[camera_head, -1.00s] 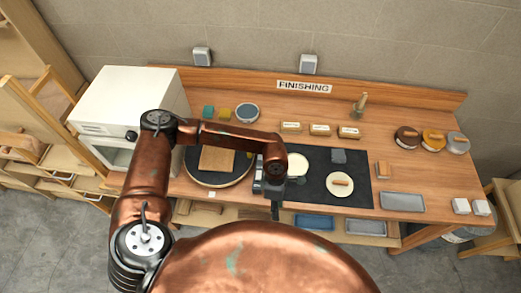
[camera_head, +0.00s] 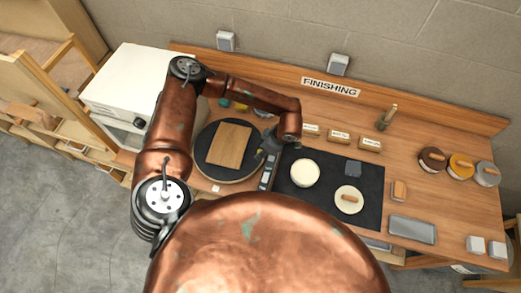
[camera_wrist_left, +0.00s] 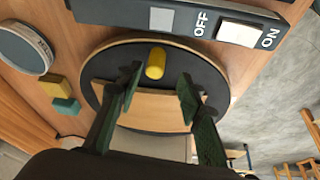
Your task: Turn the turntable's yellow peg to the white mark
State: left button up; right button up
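The turntable (camera_head: 208,164) is a black disc with a light wooden rim and a square wooden board (camera_head: 230,146) on top. A small white mark (camera_head: 215,188) lies on the table at its front edge. The yellow peg (camera_wrist_left: 155,63) stands near the rim in the left wrist view; my arm and gripper hide it in the head view. My left gripper (camera_head: 268,149) is at the turntable's right edge. In the left wrist view my left gripper (camera_wrist_left: 158,88) is open, its fingers apart with the peg between and beyond them. My right gripper is not seen.
A switch box (camera_wrist_left: 240,35) marked OFF and ON stands close to the turntable. A dark mat (camera_head: 318,205) with a cream disc (camera_head: 305,173) lies to the right. A white oven (camera_head: 125,85) stands left. Small blocks (camera_wrist_left: 62,95) and a round tin (camera_wrist_left: 22,48) are near the disc.

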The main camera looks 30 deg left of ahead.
pick_arm(q)
jog(key=f, duration=0.1)
jog(key=a+f, duration=0.1)
jog(key=shift+w+f, duration=0.3)
jog(key=shift+w, duration=0.05)
jog(key=shift+s+a+f+p, duration=0.1)
jog(key=shift+a+f+p, duration=0.15)
jog(key=shift+f, duration=0.25)
jog(key=shift+d+f, duration=0.1)
jog(key=c, duration=0.8)
jog(key=shift+c, duration=0.7)
grip_shut()
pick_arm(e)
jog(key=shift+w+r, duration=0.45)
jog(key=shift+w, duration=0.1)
